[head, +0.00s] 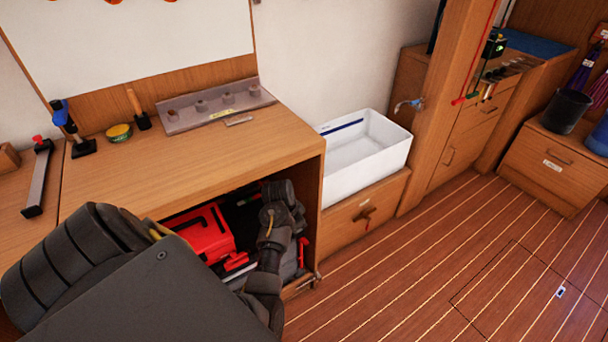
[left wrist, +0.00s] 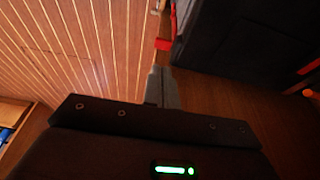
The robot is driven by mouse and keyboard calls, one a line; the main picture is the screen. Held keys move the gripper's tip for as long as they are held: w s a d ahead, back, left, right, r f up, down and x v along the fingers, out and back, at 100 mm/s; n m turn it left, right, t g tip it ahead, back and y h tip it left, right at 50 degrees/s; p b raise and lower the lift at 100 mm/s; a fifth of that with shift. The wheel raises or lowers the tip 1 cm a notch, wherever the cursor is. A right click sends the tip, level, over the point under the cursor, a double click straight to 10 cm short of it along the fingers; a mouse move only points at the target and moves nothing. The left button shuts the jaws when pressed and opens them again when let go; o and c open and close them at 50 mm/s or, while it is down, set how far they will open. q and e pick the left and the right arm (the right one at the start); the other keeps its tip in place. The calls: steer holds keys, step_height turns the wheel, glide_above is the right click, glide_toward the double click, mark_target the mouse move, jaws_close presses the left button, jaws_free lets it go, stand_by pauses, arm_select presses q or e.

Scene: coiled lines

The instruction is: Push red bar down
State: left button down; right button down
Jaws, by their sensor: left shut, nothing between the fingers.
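My left arm reaches from the left of the head view into the open cabinet under the workbench. Its fingertips are hard to make out there. In the left wrist view my left gripper (left wrist: 163,88) is shut and empty, its grey fingers pointing up the picture. A small red piece (left wrist: 162,44) shows just beyond the fingertips, beside a dark case-like body (left wrist: 225,45); I cannot tell whether they touch. In the head view a red upright piece (head: 302,251) stands at the right side of the cabinet opening; it may be the red bar. My right gripper is not in view.
A red case (head: 203,233) lies in the cabinet. A white bin (head: 365,155) stands on a drawer unit to the right.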

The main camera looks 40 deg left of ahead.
mark_target(306, 241)
arm_select(q)
steer(key=shift+r, duration=0.3)
